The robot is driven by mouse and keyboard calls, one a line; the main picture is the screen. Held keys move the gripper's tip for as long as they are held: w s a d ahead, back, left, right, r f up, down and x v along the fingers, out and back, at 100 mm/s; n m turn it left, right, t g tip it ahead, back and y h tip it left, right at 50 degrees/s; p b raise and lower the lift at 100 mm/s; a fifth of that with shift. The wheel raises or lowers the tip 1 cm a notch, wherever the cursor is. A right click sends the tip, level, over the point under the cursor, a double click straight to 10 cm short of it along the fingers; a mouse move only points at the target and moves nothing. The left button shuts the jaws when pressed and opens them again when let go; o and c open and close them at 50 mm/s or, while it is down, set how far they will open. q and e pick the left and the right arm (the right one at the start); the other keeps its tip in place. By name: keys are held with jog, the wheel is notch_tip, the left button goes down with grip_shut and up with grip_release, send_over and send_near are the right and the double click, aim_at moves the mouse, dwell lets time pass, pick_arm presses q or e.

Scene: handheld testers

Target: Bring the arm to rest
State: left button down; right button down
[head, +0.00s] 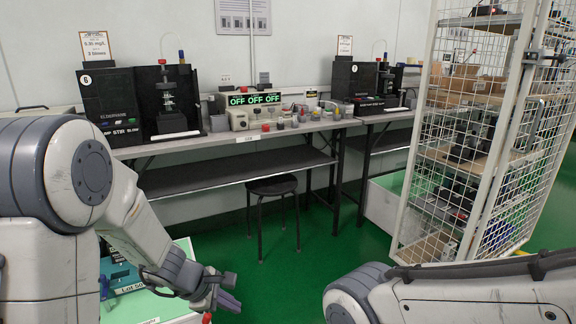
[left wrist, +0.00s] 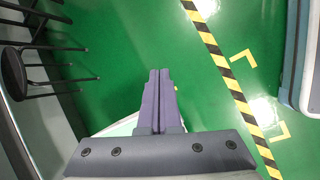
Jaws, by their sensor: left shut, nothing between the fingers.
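My left arm comes in from the left in the head view, and its gripper (head: 230,301) hangs low over the green floor, beside a pale crate or table corner. In the left wrist view the two purple fingers of the left gripper (left wrist: 158,88) lie side by side, shut, with nothing between them. My right arm (head: 450,290) reaches in along the bottom right of the head view. Its gripper is out of the frame.
A workbench (head: 225,142) with testers stands along the wall, a black stool (head: 273,187) before it. A white mesh cage (head: 440,200) with shelves is at right. Teal items (head: 122,278) lie lower left. The wrist view shows floor with a yellow-black stripe (left wrist: 232,85).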

pick_arm(q)
jog(key=s+d+r+m+g, duration=0.3)
jog(key=s+d+r+m, duration=0.2)
jog(key=s+d+m, duration=0.45)
jog(key=s+r+m+g+y, duration=0.1)
jog(key=s+r+m+y, duration=0.25)
jog(key=s+m, duration=1.2)
notch_tip(320, 180, up, 38)
jog(key=p, duration=3.8)
jog(key=shift+w+a+r, duration=0.15)
jog(key=shift+w+a, duration=0.1)
jog(key=shift+w, duration=0.1)
